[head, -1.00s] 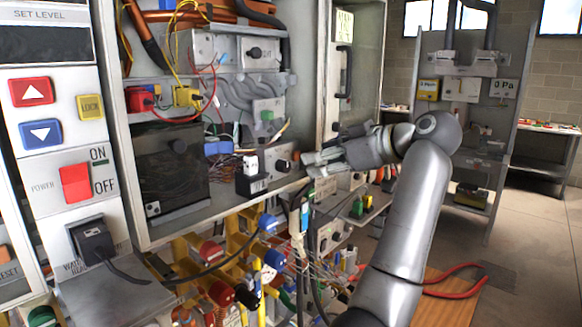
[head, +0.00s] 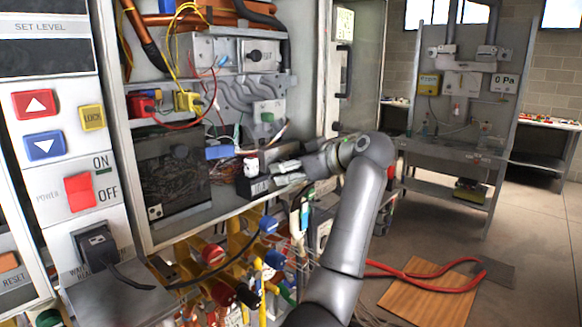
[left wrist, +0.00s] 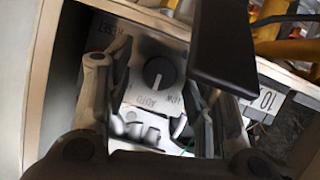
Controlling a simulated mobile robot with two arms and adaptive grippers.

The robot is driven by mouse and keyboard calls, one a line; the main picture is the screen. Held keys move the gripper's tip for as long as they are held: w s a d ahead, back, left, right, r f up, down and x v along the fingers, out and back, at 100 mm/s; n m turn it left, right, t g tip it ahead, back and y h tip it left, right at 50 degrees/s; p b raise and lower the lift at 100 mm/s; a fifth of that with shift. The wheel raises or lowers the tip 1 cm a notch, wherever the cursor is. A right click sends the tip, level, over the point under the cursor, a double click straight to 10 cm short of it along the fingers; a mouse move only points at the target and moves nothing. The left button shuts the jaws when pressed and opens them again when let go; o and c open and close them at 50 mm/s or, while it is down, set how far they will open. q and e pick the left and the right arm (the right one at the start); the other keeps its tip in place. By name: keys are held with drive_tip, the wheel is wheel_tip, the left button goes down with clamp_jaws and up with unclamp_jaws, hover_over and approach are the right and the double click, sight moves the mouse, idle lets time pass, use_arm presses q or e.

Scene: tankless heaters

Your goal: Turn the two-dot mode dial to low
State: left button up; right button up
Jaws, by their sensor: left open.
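A black round dial (left wrist: 160,73) with a white pointer line sits on a pale plate in the left wrist view. The pointer is toward the lower part of the picture, near printed letters; no dots can be made out. My left gripper (left wrist: 152,110) is open, one finger on each side of the dial plate, apart from the dial. In the head view my left gripper (head: 275,174) reaches the right part of the open cabinet's lower shelf and hides the dial. My right gripper is not in view.
A black block (head: 252,185) stands just left of my gripper; a dark bar (left wrist: 223,42) crosses the wrist view close to the right finger. Loose wires and the cabinet's open door (head: 357,65) are nearby. Another black knob (head: 256,55) is higher up.

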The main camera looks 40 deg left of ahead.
use_arm(q)
drive_tip(key=c, duration=1)
drive_tip(key=shift+n+t, duration=0.4)
drive_tip(key=shift+n, duration=0.1)
drive_tip(key=shift+c, duration=0.2)
drive_tip(key=o, duration=1)
drive_tip(key=shift+o, duration=0.2)
drive_tip(key=v, duration=1.2)
